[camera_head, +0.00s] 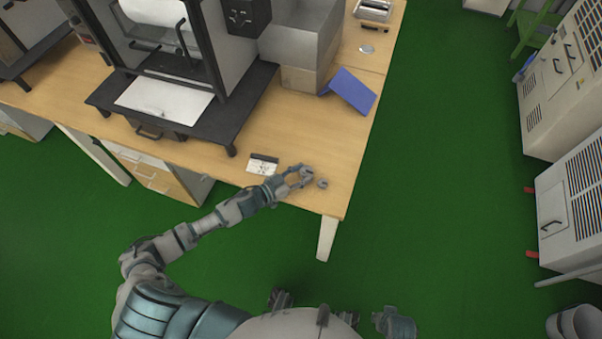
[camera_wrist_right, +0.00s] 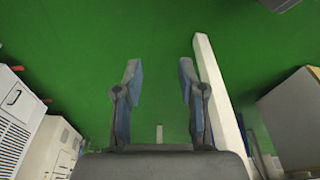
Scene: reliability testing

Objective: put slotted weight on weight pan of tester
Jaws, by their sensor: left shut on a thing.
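My left gripper (camera_head: 301,177) is shut on a small grey slotted weight (camera_head: 307,173) near the table's front right corner. I cannot tell whether the weight still touches the table. A second small grey piece (camera_head: 322,184), perhaps another weight, lies just right of it. The tester (camera_head: 232,92), a dark-framed machine on a black base, stands at the upper left of the head view. I cannot make out its weight pan. My right gripper (camera_wrist_right: 160,80) is open and empty, with only green floor between its fingers.
A black and white box (camera_head: 262,164) lies left of my left gripper. A blue book or folder (camera_head: 351,91) and a grey bin (camera_head: 300,35) are farther back on the wooden table (camera_head: 320,130). White cabinets (camera_head: 567,75) stand across the green floor. A table leg (camera_wrist_right: 222,105) is beside my right gripper.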

